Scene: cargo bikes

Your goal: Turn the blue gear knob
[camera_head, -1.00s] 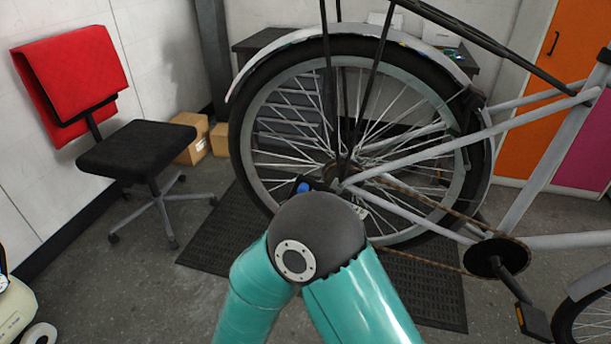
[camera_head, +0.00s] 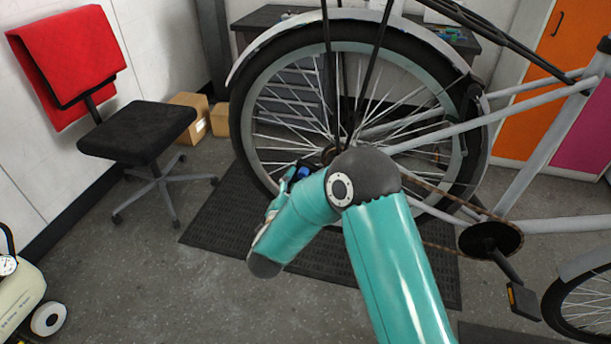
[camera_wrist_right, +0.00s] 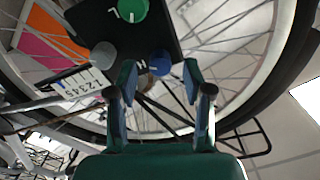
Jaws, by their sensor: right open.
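The blue gear knob (camera_wrist_right: 159,62) sits at the lower edge of a black panel (camera_wrist_right: 115,27) in the right wrist view. Between and just beyond the tips of my open right gripper (camera_wrist_right: 160,74), it appears clear of both fingers. In the head view the blue knob (camera_head: 303,172) is small, near the rear wheel's hub. My right gripper (camera_head: 283,187) is there beside it, largely hidden by my own teal arm. A green knob (camera_wrist_right: 132,10) marked L and a grey knob (camera_wrist_right: 103,55) are on the same panel. My left gripper is not in view.
The bicycle's rear wheel (camera_head: 262,150) and spokes stand close behind the panel. A white numbered strip (camera_wrist_right: 85,82) is beside the grey knob. A black chair (camera_head: 137,132) with a red cloth stands left. Open floor lies in front of the dark mat (camera_head: 225,225).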

